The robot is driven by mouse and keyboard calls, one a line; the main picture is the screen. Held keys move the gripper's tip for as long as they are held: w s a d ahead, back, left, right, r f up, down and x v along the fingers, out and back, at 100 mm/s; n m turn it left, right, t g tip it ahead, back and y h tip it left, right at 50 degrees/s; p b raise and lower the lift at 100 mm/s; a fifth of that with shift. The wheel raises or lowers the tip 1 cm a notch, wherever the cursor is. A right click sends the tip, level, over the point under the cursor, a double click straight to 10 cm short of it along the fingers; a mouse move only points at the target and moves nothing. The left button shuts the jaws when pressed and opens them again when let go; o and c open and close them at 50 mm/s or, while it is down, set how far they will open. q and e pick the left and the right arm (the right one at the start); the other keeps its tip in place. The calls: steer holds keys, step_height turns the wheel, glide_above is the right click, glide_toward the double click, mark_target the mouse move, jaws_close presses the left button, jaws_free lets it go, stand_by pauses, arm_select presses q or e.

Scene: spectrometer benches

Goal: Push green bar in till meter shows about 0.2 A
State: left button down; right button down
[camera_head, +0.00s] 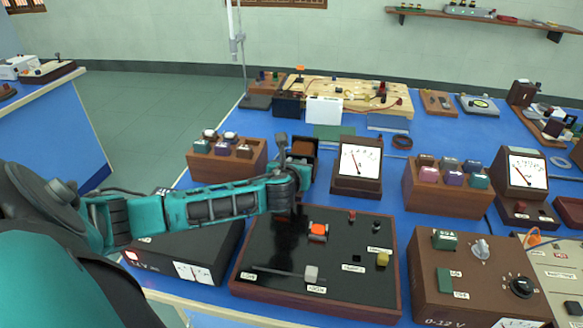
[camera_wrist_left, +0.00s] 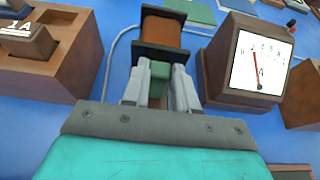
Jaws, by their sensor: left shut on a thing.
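A green bar (camera_wrist_left: 160,74) sits between the fingers of my left gripper (camera_wrist_left: 160,78), which is shut on it. The bar's far end meets the near black end plate of an orange-brown coil (camera_wrist_left: 162,32), so how far in it reaches is hidden. In the head view my left gripper (camera_head: 284,164) is just left of the coil (camera_head: 303,148) and partly covers it. A wooden-cased meter (camera_head: 358,162) stands right of the coil, and also shows in the wrist view (camera_wrist_left: 260,58). Its needle leans left of upright; its fine scale is too small to read. My right gripper is out of view.
A black switch board (camera_head: 330,262) lies in front of my left arm. Wooden blocks with colored lids (camera_head: 232,160) stand left and right of the coil and meter. A brown supply box (camera_head: 470,283) is at the front right. A wire runs behind the coil.

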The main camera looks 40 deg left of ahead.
arm_select(q)
steer(key=shift+w+a, duration=0.1)
steer(key=c, duration=0.9)
jaws_free()
steer(key=v, duration=1.3)
steer(key=shift+p, duration=0.35)
steer(key=shift+f, duration=0.1)
